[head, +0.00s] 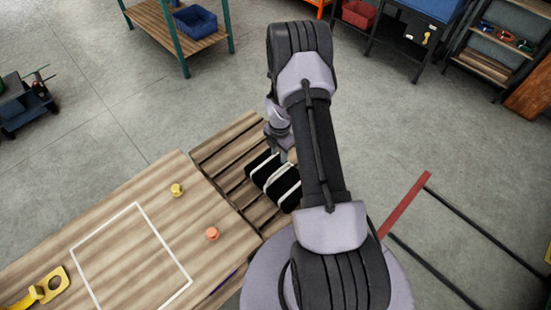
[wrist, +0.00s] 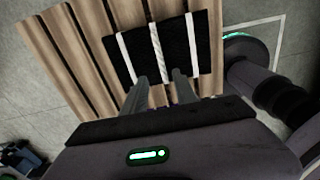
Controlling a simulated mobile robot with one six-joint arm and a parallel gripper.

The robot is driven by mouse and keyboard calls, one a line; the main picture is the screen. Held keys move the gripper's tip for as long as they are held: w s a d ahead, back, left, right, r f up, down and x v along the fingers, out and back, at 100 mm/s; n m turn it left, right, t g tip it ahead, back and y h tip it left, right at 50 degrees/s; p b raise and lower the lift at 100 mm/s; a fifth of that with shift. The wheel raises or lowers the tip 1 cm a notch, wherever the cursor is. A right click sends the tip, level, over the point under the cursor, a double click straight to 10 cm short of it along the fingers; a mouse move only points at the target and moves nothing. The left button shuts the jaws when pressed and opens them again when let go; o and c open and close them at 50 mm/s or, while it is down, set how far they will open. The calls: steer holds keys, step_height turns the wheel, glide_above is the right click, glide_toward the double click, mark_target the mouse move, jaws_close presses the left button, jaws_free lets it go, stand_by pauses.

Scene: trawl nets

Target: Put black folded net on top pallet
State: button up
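The black folded net (head: 262,168), banded with white straps, lies on the slatted wooden pallet (head: 215,152) in the head view. In the wrist view the net (wrist: 130,52) lies flat across the slats of the pallet (wrist: 55,40), with three pale straps across it. My gripper (wrist: 161,76) is open there, its two grey fingers apart at the net's near edge, on either side of the middle strap. I cannot tell whether the fingers touch the net. In the head view my arm hides part of the net and pallet, and the fingertips are hard to make out.
A wooden table (head: 120,215) with a white outlined square adjoins the pallet at left. It carries a yellow peg (head: 177,190), an orange peg (head: 212,233) and a yellow tool (head: 45,287). A shelf with a blue bin (head: 195,21) stands behind.

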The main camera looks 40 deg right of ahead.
steer(key=w+a+r+m+t, duration=0.1)
steer(key=a+r+m, duration=0.3)
steer(key=r, duration=0.7)
steer(key=w+a+r+m+t, duration=0.1)
steer(key=w+a+r+m, duration=0.2)
steer(key=r, duration=0.8)
steer(key=s+a+r+m+t, duration=0.1)
steer(key=s+a+r+m, duration=0.35)
steer(key=r, duration=0.25)
steer(key=s+a+r+m+t, duration=0.1)
steer(key=s+a+r+m, duration=0.2)
steer(key=a+r, duration=0.25)
steer(key=s+a+r+m+t+y, duration=0.1)
steer(key=s+a+r+m, duration=0.2)
steer(key=s, duration=0.5)
steer(key=s+a+r+m+y, duration=0.1)
steer(key=s+a+r+m, duration=0.3)
steer(key=s, duration=0.4)
steer(key=shift+a+r+m+t, duration=0.35)
steer(key=shift+a+m, duration=0.5)
steer(key=shift+m, duration=0.3)
step_height(320, 180, down, 7)
steer(key=b, duration=0.7)
steer(key=shift+f, duration=0.1)
